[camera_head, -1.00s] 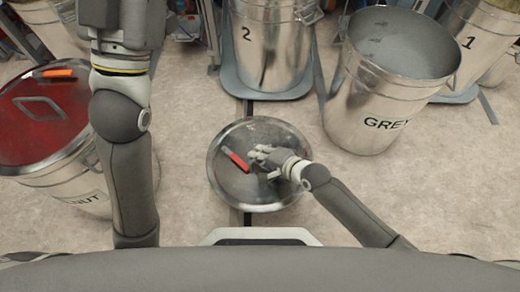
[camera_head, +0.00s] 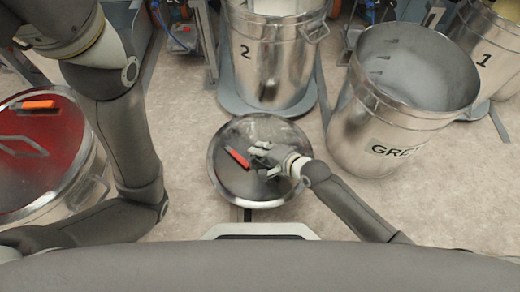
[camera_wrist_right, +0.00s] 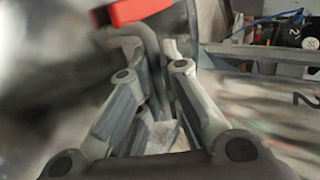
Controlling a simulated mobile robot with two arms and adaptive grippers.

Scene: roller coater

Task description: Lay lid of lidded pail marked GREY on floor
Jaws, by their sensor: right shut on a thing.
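The pail marked GREY (camera_head: 400,105) stands uncovered at the right in the head view, its inside showing. A round metal lid (camera_head: 222,178) is level in front of me, left of that pail. My right gripper (camera_head: 262,156) is over the lid's middle, shut on its handle. In the right wrist view, the grey handle bar (camera_wrist_right: 148,52) runs between the fingers of my right gripper (camera_wrist_right: 154,72). I cannot tell whether the lid touches the floor. My left arm shows at the left, but its gripper is out of view.
Pail 2 (camera_head: 272,65) stands behind the lid, and pail 1 (camera_head: 487,50) at the far right. Bare floor (camera_head: 190,100) surrounds the lid.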

